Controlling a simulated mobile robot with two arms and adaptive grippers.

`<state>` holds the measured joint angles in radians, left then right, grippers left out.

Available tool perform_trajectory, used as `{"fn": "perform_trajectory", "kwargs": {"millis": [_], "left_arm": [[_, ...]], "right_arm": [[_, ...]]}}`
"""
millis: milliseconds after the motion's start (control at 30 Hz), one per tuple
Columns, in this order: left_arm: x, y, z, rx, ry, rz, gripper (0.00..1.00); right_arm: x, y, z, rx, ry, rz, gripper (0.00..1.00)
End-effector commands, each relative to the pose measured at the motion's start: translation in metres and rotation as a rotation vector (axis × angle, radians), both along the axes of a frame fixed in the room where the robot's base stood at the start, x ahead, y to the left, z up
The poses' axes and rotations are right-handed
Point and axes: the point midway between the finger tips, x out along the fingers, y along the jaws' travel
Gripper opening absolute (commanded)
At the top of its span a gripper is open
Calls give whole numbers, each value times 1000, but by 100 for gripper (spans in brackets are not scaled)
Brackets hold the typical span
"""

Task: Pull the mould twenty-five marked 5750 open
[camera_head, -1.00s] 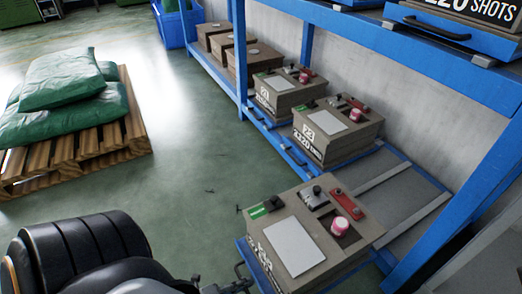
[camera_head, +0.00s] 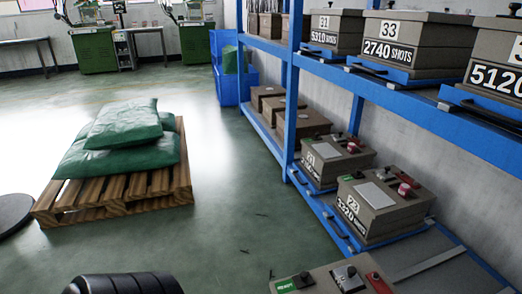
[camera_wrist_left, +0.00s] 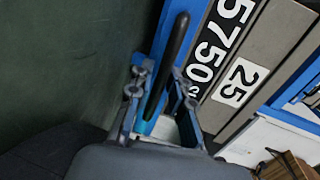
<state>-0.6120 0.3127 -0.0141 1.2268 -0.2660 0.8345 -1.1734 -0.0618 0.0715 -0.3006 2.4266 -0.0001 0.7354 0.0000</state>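The mould 25, a grey-brown block with white "5750" and "25" labels, shows in the left wrist view (camera_wrist_left: 228,88). In the head view a mould (camera_head: 322,284) with a green tag and red lever stands out in front of the lower shelf, cut off by the bottom edge; its front labels are out of view there. The mould's black bar handle (camera_wrist_left: 172,55) is on the blue tray front. My left gripper (camera_wrist_left: 158,92) has its two fingers apart, one on each side of the handle, with gaps visible. My right gripper is out of view.
Bare shelf rails (camera_head: 432,264) lie behind the pulled-out mould. A wooden pallet (camera_head: 105,198) with green sacks (camera_head: 125,135) stands left. Floor between pallet and rack is clear.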

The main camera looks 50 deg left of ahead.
Motion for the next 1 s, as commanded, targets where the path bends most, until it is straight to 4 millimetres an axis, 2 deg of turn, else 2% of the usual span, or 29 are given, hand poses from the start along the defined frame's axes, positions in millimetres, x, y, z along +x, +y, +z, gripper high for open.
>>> {"fn": "perform_trajectory", "kwargs": {"millis": [133,267,500,700,800,1000], "left_arm": [[-4,1,0,1,2,0,19],[-21,7,3,1,4,0,19],[-68,25,14,0,4,0,19],[-98,36,21,1,2,0,19],[-107,39,23,1,2,0,19],[-111,40,25,0,-1,0,19]], "right_arm": [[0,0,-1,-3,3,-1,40],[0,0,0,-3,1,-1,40],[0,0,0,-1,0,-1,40],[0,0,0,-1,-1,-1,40],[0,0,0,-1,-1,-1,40],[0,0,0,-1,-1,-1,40]]}}
